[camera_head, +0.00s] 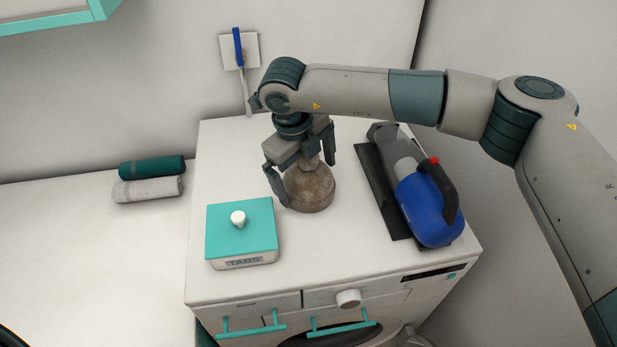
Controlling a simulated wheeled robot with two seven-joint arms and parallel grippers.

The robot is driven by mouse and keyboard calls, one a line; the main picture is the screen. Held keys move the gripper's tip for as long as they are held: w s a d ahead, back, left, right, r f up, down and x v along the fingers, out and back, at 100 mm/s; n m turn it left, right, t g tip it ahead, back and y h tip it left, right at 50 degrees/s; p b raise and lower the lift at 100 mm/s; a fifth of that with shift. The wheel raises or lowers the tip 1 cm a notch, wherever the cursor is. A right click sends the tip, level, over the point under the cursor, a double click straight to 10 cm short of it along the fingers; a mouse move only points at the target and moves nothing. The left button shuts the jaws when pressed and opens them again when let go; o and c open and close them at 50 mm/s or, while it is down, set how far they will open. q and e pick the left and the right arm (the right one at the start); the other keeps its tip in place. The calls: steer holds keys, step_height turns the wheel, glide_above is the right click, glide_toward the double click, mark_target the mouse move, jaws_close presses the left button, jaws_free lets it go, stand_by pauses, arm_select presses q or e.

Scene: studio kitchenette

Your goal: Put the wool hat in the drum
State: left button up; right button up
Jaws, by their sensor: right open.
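The wool hat (311,192) is a brown-grey knitted dome with a narrower top. It sits on the white top of the washing machine (340,262). My right gripper (306,178) is open over the hat, pointing down, with one finger at the hat's left side and the other behind its upper right. I cannot tell whether the fingers touch it. The dark round front of the drum (345,335) shows only in part at the bottom edge; its inside is hidden. My left gripper is not in view.
A blue handheld vacuum (425,205) lies on a dark mat at right. Rolled towels (150,190) lie on the left counter.

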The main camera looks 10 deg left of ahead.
steer(key=c, duration=0.8)
steer(key=shift+o, duration=0.2)
